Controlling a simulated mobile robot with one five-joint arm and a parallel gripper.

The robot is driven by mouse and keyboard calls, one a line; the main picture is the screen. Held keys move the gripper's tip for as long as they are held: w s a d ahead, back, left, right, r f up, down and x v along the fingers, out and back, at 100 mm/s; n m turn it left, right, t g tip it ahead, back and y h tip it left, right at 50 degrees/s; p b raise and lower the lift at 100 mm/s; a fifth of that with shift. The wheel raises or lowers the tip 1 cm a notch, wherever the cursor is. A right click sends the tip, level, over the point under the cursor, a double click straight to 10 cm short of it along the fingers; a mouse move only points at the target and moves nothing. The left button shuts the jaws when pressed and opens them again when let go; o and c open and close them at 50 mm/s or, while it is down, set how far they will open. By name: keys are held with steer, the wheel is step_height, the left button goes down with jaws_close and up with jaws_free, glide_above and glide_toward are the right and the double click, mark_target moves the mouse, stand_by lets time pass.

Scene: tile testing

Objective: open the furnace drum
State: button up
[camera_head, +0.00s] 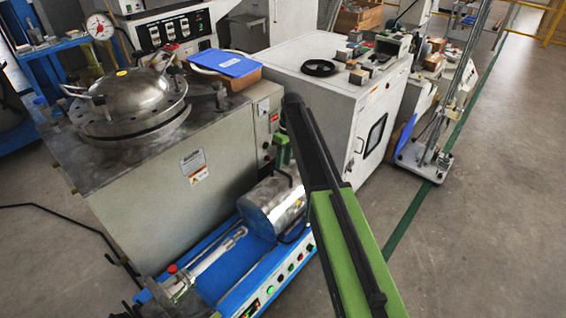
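A shiny silver metal drum (272,206) lies on its side on a low blue machine frame, in front of a large grey metal cabinet. Its right side is partly hidden by my arm. A domed steel lid (135,95) with handles sits down on a round flange on top of the grey cabinet (160,190). My green and black arm rises from the lower right, in front of the drum's right side. A small green part shows behind the arm, just above the drum. I cannot make out my gripper's fingers.
The blue machine frame (222,278) carries a row of buttons along its front. A white cabinet (335,95) with a dark window stands to the right of the grey one. A cable (60,215) lies on the floor at left. The floor at right (480,230) is clear.

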step_height(320, 180, up, 14)
steer(key=w+d+p, duration=0.2)
steer(key=p, duration=1)
steer(key=shift+p, duration=0.3)
steer(key=s+d+m+t+h, duration=0.1)
steer(key=s+d+m, duration=0.2)
steer(key=s, duration=0.7)
steer(key=s+d+m, duration=0.3)
steer(key=s+d, duration=0.1)
steer(key=s, duration=0.5)
steer(key=s+d+m+t+h, duration=0.1)
steer(key=s+d+m, duration=0.2)
steer(key=s, duration=0.7)
step_height(320, 180, up, 17)
steer(key=p, duration=1.7)
steer(key=shift+w+r+p, duration=0.2)
steer(key=shift+p, duration=0.2)
